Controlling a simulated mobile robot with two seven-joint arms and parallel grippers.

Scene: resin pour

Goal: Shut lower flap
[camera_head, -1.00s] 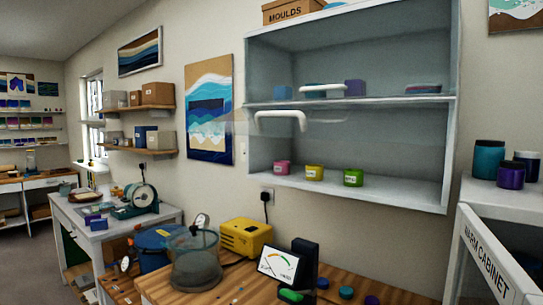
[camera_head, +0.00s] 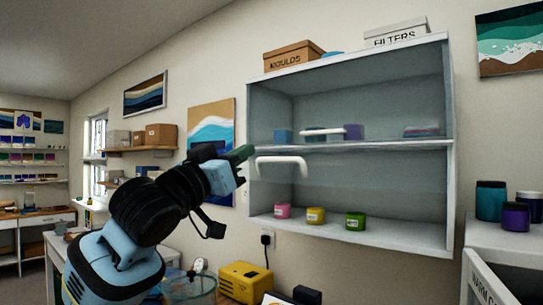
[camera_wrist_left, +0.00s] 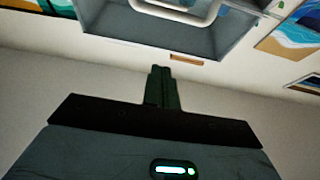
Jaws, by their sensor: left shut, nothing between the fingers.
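The white wall cabinet (camera_head: 452,150) has two see-through flaps. The upper flap's white handle (camera_head: 323,132) lies close to the middle shelf. The lower flap's white handle (camera_head: 283,163) looks larger and stands out in front of the cabinet, so the lower flap seems to be swung outward; its clear pane is hard to make out. My left gripper (camera_head: 240,156) is shut and empty, left of the lower handle and apart from it. In the left wrist view, my shut fingers (camera_wrist_left: 162,84) point toward the cabinet, with a white handle (camera_wrist_left: 178,10) at the top edge. My right gripper is out of view.
Pink (camera_head: 283,211), yellow (camera_head: 316,216) and green (camera_head: 355,221) pots stand on the cabinet floor. Boxes marked moulds (camera_head: 292,58) and filters (camera_head: 397,34) sit on top. Jars (camera_head: 491,200) stand on the warm cabinet at right. A yellow device (camera_head: 245,282) is below.

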